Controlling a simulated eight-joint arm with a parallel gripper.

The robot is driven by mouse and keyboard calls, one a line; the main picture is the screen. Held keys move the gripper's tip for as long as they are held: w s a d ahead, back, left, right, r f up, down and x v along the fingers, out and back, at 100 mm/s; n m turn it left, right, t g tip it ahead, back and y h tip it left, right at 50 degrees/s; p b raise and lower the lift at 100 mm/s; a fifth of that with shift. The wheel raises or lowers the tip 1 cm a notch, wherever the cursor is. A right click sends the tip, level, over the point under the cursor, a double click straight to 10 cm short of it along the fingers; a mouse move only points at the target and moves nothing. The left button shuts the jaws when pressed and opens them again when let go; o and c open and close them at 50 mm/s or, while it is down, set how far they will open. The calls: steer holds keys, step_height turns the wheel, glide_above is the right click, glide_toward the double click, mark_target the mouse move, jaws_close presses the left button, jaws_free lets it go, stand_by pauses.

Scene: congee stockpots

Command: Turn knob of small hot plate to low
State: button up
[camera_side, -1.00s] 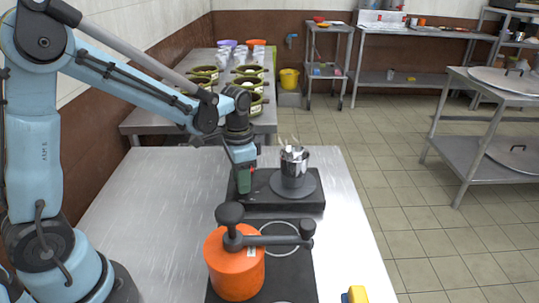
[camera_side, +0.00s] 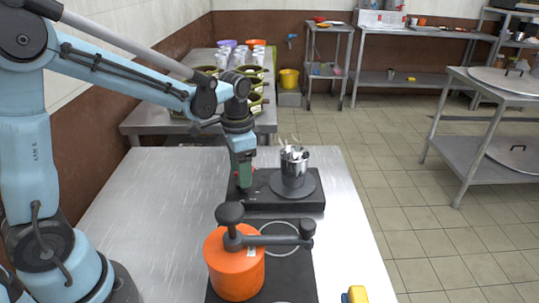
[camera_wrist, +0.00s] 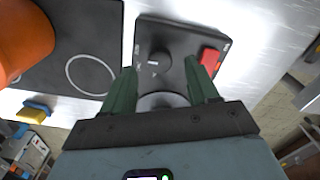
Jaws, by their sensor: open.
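The small hot plate (camera_side: 310,202) is a black box with a grey round plate, and a steel pot (camera_side: 293,166) stands on it. In the wrist view, its black round knob (camera_wrist: 158,64) sits on the dark panel beside a red switch (camera_wrist: 210,58). My gripper (camera_side: 244,182) is over the left end of the hot plate in the side view and hides the knob there. In the wrist view, my gripper's green fingers (camera_wrist: 160,70) are apart, with the knob showing between their tips. Whether they touch it I cannot tell.
An orange pot (camera_side: 235,272) with a dark handle fixture stands on a black cooktop (camera_side: 290,270) in front. A yellow-and-blue object (camera_side: 356,295) lies near the front right. The steel table (camera_side: 150,210) is clear at left.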

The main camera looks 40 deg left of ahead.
step_height(320, 180, up, 9)
steer(key=shift+r, duration=0.2)
stand_by(0.5)
steer(key=s+d+f+n+t, duration=0.2)
steer(key=s+f+n+t, duration=0.1)
steer(key=s+t, duration=0.4)
steer(key=shift+s+d+f+n, duration=0.15)
steer(key=shift+s+d+n, duration=0.1)
steer(key=shift+s+n, duration=0.65)
